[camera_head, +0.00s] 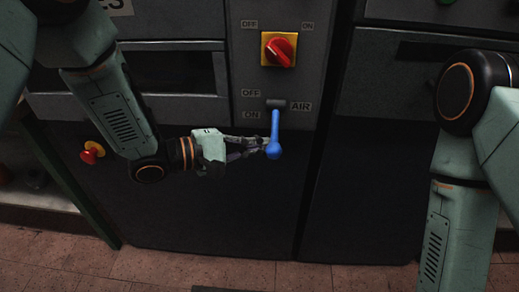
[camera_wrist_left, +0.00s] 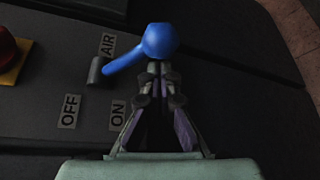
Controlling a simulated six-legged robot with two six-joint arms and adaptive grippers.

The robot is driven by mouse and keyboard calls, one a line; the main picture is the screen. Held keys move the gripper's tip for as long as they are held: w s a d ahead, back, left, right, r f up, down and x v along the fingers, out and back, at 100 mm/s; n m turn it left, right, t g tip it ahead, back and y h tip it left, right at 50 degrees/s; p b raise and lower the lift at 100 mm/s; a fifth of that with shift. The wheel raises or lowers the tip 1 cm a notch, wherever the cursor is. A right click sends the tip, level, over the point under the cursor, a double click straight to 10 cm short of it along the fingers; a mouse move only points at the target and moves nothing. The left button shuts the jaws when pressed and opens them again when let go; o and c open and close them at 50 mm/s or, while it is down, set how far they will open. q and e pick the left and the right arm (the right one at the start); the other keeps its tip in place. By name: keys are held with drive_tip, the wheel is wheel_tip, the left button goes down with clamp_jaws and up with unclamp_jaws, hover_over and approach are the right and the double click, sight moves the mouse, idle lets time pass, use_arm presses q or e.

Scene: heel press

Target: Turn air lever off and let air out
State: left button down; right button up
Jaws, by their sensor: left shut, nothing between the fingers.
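The blue air lever (camera_head: 275,135) hangs straight down from its dark pivot on the machine's grey panel, pointing to the ON side. Its round knob is at the lower end. The AIR, OFF and ON labels are beside it. My left gripper (camera_head: 265,147) is shut and empty, with its fingertips right at the knob. In the left wrist view, the lever (camera_wrist_left: 158,42) has its knob just beyond the shut fingertips (camera_wrist_left: 158,68); I cannot tell whether they touch. My right gripper is outside the views; only my right arm shows in the head view.
A red rotary switch (camera_head: 280,50) on a yellow plate is above the lever. A red and yellow emergency button (camera_head: 92,152) is at the left, near my left forearm. Dark machine panels are below, and the tiled floor (camera_head: 200,268) is at the bottom.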

use_arm(q)
drive_tip(key=shift+s+d+r, duration=0.1)
drive_tip(key=shift+s, duration=0.2)
drive_tip(key=shift+s, duration=0.1)
